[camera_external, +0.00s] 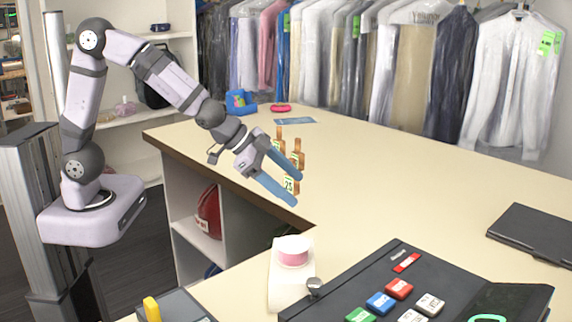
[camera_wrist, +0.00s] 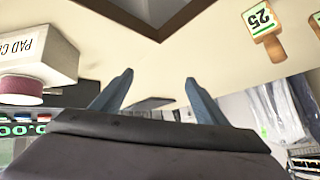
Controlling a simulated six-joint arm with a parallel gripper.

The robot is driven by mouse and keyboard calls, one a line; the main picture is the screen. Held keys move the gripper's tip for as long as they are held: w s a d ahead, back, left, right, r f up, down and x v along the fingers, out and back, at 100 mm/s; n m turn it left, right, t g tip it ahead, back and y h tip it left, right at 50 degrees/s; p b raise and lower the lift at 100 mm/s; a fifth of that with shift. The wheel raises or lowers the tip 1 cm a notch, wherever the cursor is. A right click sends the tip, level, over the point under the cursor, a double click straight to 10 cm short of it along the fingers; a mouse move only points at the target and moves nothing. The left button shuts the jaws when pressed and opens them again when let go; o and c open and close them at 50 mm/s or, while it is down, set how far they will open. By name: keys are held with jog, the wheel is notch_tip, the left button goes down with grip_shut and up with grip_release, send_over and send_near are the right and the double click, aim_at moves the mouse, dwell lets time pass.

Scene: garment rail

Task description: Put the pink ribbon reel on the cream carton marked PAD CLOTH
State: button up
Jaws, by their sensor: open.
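The pink ribbon reel (camera_external: 293,258) has a pale top and sits upright on the cream carton (camera_external: 283,296) near the front of the counter. In the wrist view, which is upside down, the reel (camera_wrist: 20,87) meets the top of the carton (camera_wrist: 62,58), whose lettering partly shows as PAD C. My gripper (camera_external: 298,190) is open, with nothing seen between its blue fingers. It is above the counter, behind the carton and clear of the reel. Its fingertips (camera_wrist: 158,77) also show in the wrist view.
Wooden pieces with a green-edged 25 tag (camera_external: 289,184) stand close behind my fingers. A black box with coloured keys (camera_external: 398,288) is right of the carton. A dark flat case (camera_external: 535,233) lies at the right. The middle of the counter is clear.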

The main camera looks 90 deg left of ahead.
jog(key=s+d+f+n+g, duration=0.1)
jog(key=s+d+f+g, duration=0.2)
jog(key=s, duration=1.1)
jog(key=s+d+f+n+g+h, duration=0.1)
jog(key=s+f+g, duration=0.4)
jog(key=s, duration=0.9)
jog(key=shift+d+f+n+g, duration=0.35)
jog(key=shift+d+g, duration=0.25)
jog(key=shift+d, duration=0.3)
